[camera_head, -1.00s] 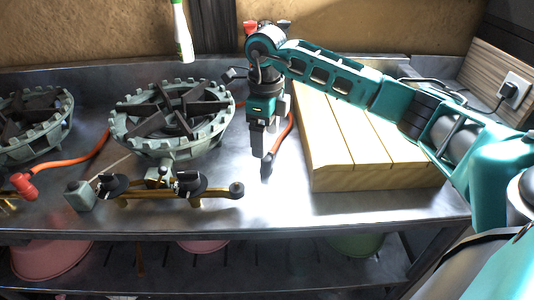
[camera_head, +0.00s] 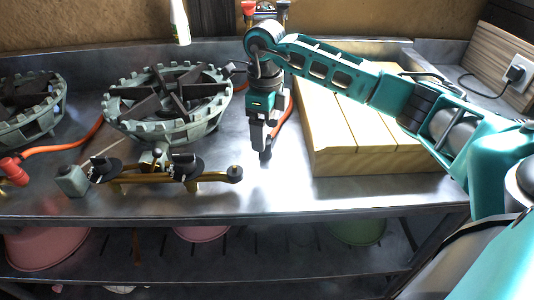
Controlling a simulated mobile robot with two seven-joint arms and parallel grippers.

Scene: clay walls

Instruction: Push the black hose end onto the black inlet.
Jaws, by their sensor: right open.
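The black hose end (camera_head: 267,151) is on the steel counter, on the orange hose (camera_head: 285,124) that runs up behind my right gripper. My right gripper (camera_head: 259,147) points down just left of the hose end, its fingers overlapping it in the picture. It is open, and I cannot tell whether the hose end is between the fingers. The black inlet (camera_head: 235,173) is at the right end of the brass pipe (camera_head: 209,177) on the burner's front, a little left of and nearer than the hose end. My left gripper is out of view.
A wooden slatted board (camera_head: 365,135) is close on the right. The grey-green burner (camera_head: 168,108) is on the left, with another burner (camera_head: 27,108) beyond it. A white bottle (camera_head: 180,22) is at the back. The counter (camera_head: 300,195) is bare in front of the board.

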